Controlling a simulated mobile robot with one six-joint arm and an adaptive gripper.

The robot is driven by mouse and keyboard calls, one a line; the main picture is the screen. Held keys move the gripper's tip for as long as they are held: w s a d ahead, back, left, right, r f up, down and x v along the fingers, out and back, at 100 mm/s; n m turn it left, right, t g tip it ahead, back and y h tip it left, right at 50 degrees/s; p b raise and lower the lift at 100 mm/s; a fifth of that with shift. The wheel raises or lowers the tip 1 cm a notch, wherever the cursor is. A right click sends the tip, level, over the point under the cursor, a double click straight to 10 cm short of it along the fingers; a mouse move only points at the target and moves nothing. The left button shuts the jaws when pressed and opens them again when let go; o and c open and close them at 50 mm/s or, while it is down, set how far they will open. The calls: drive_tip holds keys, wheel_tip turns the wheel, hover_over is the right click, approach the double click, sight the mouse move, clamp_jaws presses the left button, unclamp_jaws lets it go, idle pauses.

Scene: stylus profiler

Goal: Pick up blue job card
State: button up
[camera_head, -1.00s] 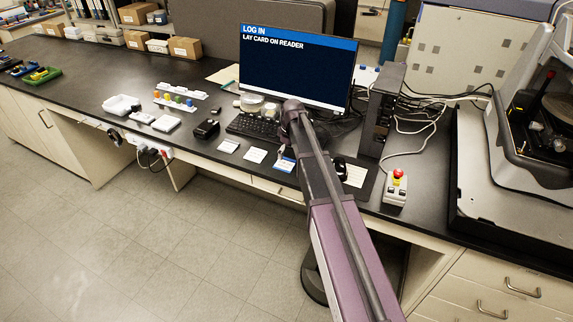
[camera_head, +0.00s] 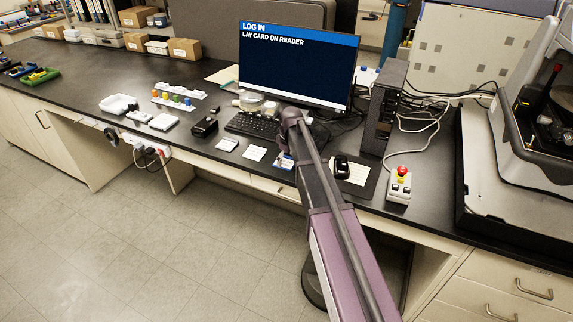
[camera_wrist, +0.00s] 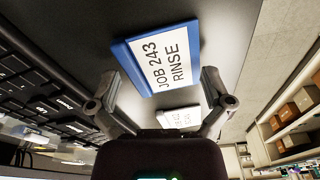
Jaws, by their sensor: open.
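The blue job card (camera_wrist: 124,53) lies flat on the dark bench top, with a white face reading "JOB 243 RINSE". In the head view the blue job card (camera_head: 286,163) lies in front of the keyboard, partly covered by my arm. My gripper (camera_wrist: 160,76) is open, with one finger on each side of the card's near part in the wrist view. Nothing is held. I cannot tell whether the fingers touch the card. In the head view the gripper is mostly hidden behind my arm.
Two white cards (camera_head: 255,153) (camera_head: 227,144) lie left of the blue one. The keyboard (camera_head: 250,125) and the monitor (camera_head: 297,65) stand behind. A black mouse (camera_head: 341,167) and a control box with a red button (camera_head: 400,184) are to the right.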

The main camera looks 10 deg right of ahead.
idle(0.5)
drive_tip(key=c, duration=1.1)
